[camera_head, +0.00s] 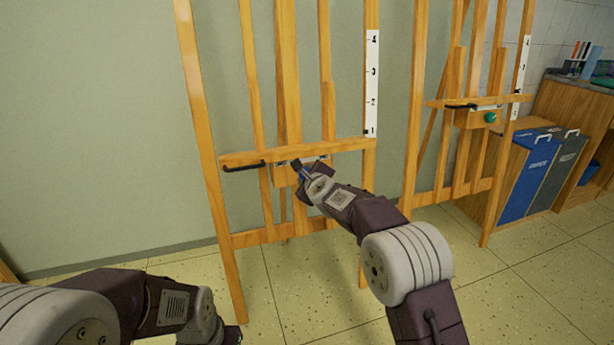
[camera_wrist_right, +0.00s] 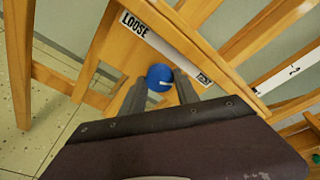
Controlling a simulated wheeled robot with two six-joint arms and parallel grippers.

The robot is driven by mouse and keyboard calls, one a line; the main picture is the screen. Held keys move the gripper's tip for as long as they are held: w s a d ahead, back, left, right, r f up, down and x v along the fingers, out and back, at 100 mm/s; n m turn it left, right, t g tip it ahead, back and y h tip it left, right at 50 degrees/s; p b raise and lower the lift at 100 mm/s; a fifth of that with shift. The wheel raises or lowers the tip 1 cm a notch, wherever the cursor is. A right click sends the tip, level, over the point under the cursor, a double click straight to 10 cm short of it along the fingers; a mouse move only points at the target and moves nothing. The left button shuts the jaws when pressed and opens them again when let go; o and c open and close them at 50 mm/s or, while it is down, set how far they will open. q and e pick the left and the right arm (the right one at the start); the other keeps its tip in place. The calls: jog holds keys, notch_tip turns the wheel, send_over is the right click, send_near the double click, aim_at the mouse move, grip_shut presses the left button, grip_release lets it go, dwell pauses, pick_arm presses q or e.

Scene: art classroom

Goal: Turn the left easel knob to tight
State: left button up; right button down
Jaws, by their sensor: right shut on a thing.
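The left easel (camera_head: 207,160) is a light wooden frame standing before the green wall. Its blue knob (camera_wrist_right: 159,76) sits on the wooden block below a white scale strip (camera_wrist_right: 165,45). The strip reads LOOSE at its left end in the right wrist view; the word at the other end is too small to read surely. A pale mark shows on the knob's lower right face. My right gripper (camera_head: 301,170) is shut on the knob, one finger on each side. In the head view the arm mostly hides the knob. My left gripper (camera_head: 233,335) is low at the bottom edge, its fingers not clear.
A black handle (camera_head: 244,166) sticks out from the left easel's ledge. A second easel (camera_head: 411,130) with a green knob (camera_head: 490,118) stands at the right. Blue and grey bins (camera_head: 530,175) stand beyond it. The tiled floor between is clear.

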jog(key=shift+f, duration=0.15)
jog(key=c, duration=0.9)
grip_release()
jog(key=b+v, duration=0.2)
jog(key=v, duration=0.7)
